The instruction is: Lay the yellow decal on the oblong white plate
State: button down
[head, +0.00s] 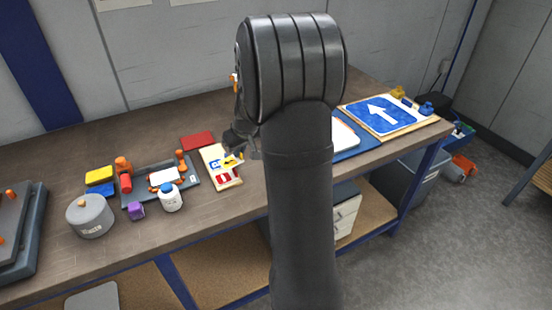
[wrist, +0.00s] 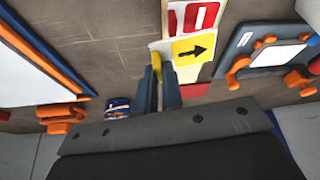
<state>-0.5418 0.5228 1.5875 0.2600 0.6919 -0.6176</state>
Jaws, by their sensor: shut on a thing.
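The yellow decal (wrist: 195,48) with a black arrow shows in the wrist view, over the cream board. In the head view the yellow decal (head: 232,161) is at the board, by my fingertips. My gripper (wrist: 157,80) is shut on a yellow part beside the decal's left edge, which looks like its tab; it also shows in the head view (head: 240,150). I cannot tell whether the decal touches the board. An oblong white plate (head: 164,178) lies between orange clamps on a grey tray, left of my gripper; it also shows at the wrist view's right (wrist: 276,55).
The board (head: 222,180) also carries a red decal (wrist: 195,16). A white bottle (head: 171,200), purple block (head: 136,211) and grey pot (head: 89,216) stand near the tray. A red slab (head: 198,141) lies behind. Another white plate (head: 345,134) on blue is partly hidden by my arm.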

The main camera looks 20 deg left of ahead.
aim_at(176, 170)
jog(key=s+a+r+m, duration=0.1)
jog(key=s+a, duration=0.3)
jog(key=a, duration=0.5)
jog(key=s+a+r+m, duration=0.15)
jog(key=s+a, duration=0.35)
jog(key=a, duration=0.5)
jog(key=shift+t, duration=0.4)
jog(key=shift+w+f, duration=0.1)
jog(key=shift+f, duration=2.75)
jog(key=shift+f, duration=0.2)
jog(key=c, duration=1.5)
grip_release()
jog(key=shift+o, duration=0.5)
jog(key=o, duration=0.5)
jog(key=shift+o, duration=0.2)
